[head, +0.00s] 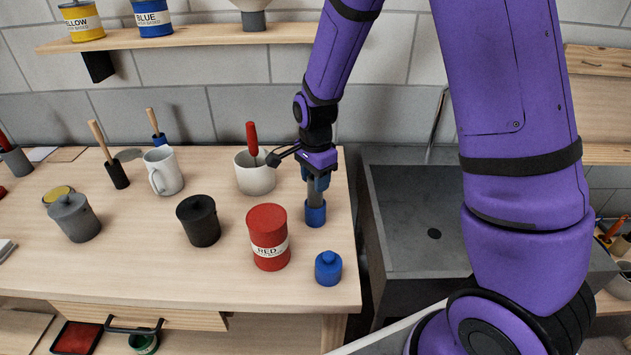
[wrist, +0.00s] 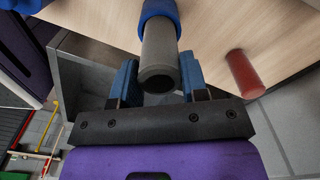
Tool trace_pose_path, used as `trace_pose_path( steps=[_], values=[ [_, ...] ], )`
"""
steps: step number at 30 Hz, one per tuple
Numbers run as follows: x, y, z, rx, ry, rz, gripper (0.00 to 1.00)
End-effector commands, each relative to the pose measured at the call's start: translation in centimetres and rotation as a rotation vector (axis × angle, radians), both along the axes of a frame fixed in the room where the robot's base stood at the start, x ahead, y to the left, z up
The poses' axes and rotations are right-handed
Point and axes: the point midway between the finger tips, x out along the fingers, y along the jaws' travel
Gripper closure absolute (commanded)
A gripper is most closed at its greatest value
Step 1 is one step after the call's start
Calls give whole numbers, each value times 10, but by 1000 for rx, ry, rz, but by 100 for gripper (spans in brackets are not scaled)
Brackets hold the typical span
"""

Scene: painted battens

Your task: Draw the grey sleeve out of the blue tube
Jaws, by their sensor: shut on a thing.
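The blue tube (head: 315,215) stands upright near the right end of the bench. The grey sleeve (head: 315,195) sticks up out of its top, with a good length showing. My gripper (head: 317,177) comes down from above and is shut on the grey sleeve near its upper end. In the wrist view the sleeve (wrist: 160,55) lies between the two blue fingers of my gripper (wrist: 159,70), its open round end towards the camera. The blue tube (wrist: 160,12) is around the sleeve's far end. The part of the sleeve inside the tube is hidden.
A red can (head: 268,240) and a blue lidded jar (head: 328,268) stand in front of the tube. A white pot (head: 254,175) with a red-handled tool (head: 252,140) is close on the left. A black pot (head: 198,222) stands further left. A grey sink (head: 420,215) lies beyond the bench's right edge.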

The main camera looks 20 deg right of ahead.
Motion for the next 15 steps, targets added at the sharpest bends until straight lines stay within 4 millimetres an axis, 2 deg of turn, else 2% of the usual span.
trace_pose_path(
  steps=[15],
  values=[
    [0,0,18,0,0,0,83]
  ],
)
